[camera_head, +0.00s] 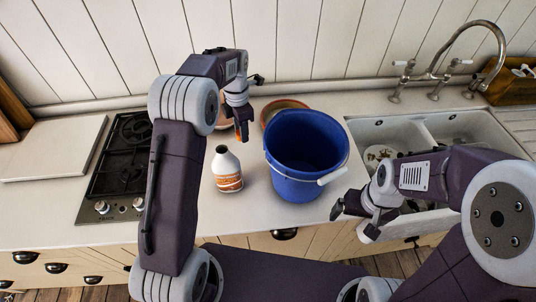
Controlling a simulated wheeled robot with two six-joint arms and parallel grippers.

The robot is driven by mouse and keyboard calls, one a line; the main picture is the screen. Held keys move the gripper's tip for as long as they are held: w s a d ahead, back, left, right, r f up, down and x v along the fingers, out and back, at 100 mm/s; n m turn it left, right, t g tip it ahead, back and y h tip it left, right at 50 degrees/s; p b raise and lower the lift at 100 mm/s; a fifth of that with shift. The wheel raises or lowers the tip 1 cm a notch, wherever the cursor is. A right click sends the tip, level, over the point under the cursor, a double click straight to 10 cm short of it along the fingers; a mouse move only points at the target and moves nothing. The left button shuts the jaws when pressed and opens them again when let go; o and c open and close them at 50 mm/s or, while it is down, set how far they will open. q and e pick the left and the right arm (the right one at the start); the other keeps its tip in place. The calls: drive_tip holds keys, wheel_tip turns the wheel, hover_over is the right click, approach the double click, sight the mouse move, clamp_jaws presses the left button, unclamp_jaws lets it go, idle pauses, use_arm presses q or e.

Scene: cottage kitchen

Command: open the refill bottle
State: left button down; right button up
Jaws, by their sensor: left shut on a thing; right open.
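The refill bottle (228,172) is white with an orange label and stands upright on the counter, left of the blue bucket. Its top looks dark, with no orange cap on it. My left gripper (242,136) is above and just behind the bottle, apart from it. It is shut on a small orange thing (241,131) that looks like a cap; the fingers partly hide it. My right gripper (354,220) is open and empty at the counter's front edge, right of the bucket and in front of the sink.
The blue bucket (303,160), with a white handle grip, stands close right of the bottle. A terracotta bowl (272,106) is behind it, partly hidden. A black hob (124,160) lies left, a sink (370,131) with dishes right. The counter in front of the bottle is clear.

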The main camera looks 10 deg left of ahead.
use_arm(q)
drive_tip(key=shift+w+f, duration=0.1)
drive_tip(key=shift+f, duration=0.2)
hover_over(245, 156)
wheel_tip(245, 156, down, 6)
drive_tip(key=shift+a+r+p, duration=0.1)
drive_tip(key=shift+p, duration=0.2)
wheel_tip(245, 156, down, 4)
drive_tip(key=shift+r, duration=0.25)
drive_tip(key=shift+f, duration=0.2)
drive_tip(key=shift+f, duration=0.1)
drive_tip(key=c, duration=1)
unclamp_jaws()
